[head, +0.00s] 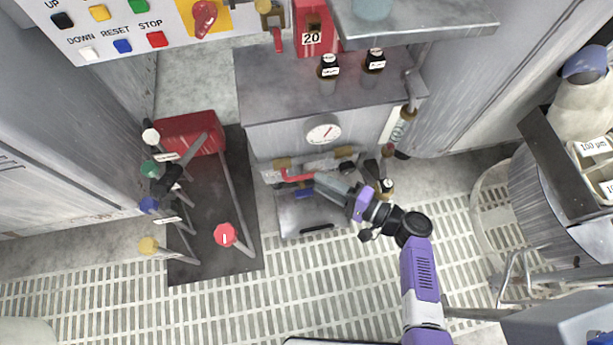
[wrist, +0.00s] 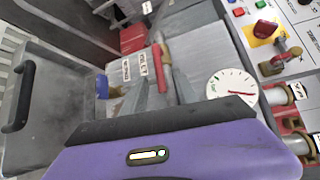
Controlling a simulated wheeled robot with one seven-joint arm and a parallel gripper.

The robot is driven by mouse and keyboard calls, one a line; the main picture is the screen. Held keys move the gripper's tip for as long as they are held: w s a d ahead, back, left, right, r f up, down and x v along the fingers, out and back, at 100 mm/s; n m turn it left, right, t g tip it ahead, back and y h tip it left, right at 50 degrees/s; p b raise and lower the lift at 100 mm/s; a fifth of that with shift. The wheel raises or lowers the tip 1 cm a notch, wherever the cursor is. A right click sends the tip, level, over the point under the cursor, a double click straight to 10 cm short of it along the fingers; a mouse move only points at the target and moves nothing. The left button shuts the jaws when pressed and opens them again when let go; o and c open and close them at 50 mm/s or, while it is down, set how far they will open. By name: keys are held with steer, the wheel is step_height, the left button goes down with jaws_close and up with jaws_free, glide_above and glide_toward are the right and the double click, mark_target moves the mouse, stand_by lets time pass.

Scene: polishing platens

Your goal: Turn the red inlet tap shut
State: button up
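The red tap handle (head: 297,177) is on a pipe at the front of the grey cabinet, below the round gauge. In the head view it lies roughly along the pipe, beside a brass fitting (head: 282,163). In the wrist view the red handle (wrist: 158,62) stands just beyond my fingertips, close to the right one. My gripper (head: 320,183) is at the handle's right end; in the wrist view its two fingers (wrist: 147,90) are apart with nothing clearly between them. Whether a finger touches the handle, I cannot tell.
A blue handle (wrist: 102,87) is left of my fingers. The gauge (head: 322,129) is above the pipe, and a grey tray (head: 300,215) is below it. A rack of coloured levers (head: 210,215) stands left. Grated floor (head: 330,280) is open in front.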

mark_target(307, 175)
steer(key=b+x, duration=0.1)
steer(key=x, duration=0.4)
steer(key=shift+w+a+b, duration=0.15)
steer(key=shift+a+b, duration=0.15)
steer(key=shift+b, duration=0.05)
steer(key=shift+c, duration=0.4)
jaws_close()
steer(key=shift+d+f, duration=0.1)
stand_by(0.7)
